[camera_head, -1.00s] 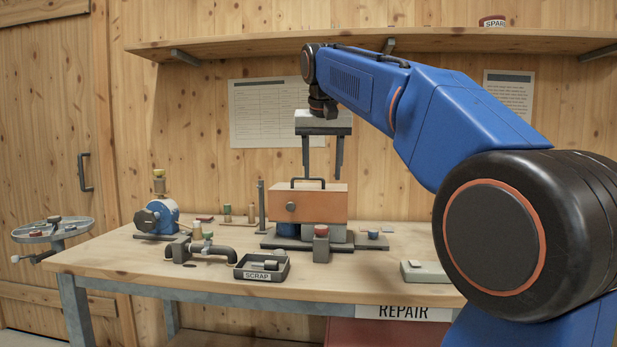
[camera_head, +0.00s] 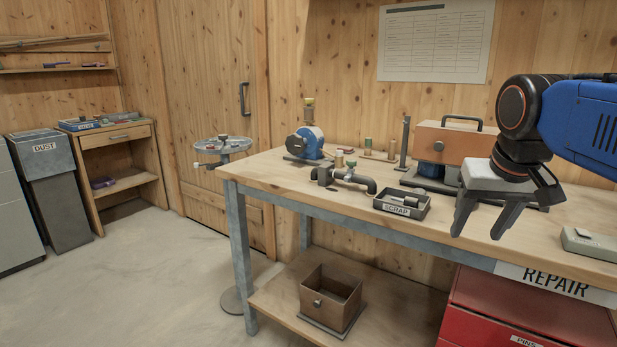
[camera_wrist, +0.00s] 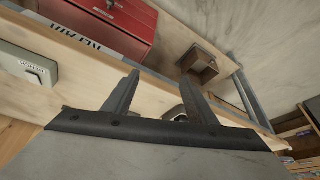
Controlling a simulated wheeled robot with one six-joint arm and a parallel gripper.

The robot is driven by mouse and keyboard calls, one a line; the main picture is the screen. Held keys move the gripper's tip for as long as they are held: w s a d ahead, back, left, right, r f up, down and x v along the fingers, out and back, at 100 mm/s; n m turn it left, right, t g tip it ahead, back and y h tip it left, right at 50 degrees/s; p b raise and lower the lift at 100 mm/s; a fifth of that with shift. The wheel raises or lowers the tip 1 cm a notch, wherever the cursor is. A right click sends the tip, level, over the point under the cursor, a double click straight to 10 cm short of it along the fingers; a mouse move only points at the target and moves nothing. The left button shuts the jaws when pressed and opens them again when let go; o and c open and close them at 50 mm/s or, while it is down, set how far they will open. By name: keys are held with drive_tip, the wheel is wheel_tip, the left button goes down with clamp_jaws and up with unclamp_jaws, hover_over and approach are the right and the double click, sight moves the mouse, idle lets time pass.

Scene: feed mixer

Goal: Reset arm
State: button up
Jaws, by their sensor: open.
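My gripper (camera_head: 480,222) is in the head view at the right. It hangs over the front part of the wooden workbench (camera_head: 300,190), its two grey fingers pointing down, apart and with nothing between them. My blue arm comes in from the right edge. In the wrist view, my gripper's fingers (camera_wrist: 157,97) also stand apart and empty, with the bench's front edge behind them. The orange-fronted feed mixer box (camera_head: 450,143) stands on the bench behind my gripper, partly hidden by it.
The SCRAP tray (camera_head: 397,211), a pipe fitting (camera_head: 345,178) and a blue motor-like part (camera_head: 305,142) stand left of my gripper. Red drawers (camera_head: 530,318) and an open brown box (camera_head: 331,295) are below. A DUST bin (camera_head: 50,190) stands far left. The floor at left is clear.

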drive_tip(key=s+a+f+n, duration=0.1)
drive_tip(key=s+f, duration=0.5)
drive_tip(key=f, duration=0.3)
drive_tip(key=s+a+f+n, duration=0.1)
drive_tip(key=s+a+f, duration=0.1)
drive_tip(key=s+f, duration=0.4)
wheel_tip(320, 180, down, 4)
drive_tip(key=shift+s+f+y, duration=0.25)
drive_tip(key=shift+s+y, duration=0.1)
drive_tip(key=shift+y, duration=0.05)
drive_tip(key=shift+c, duration=0.4)
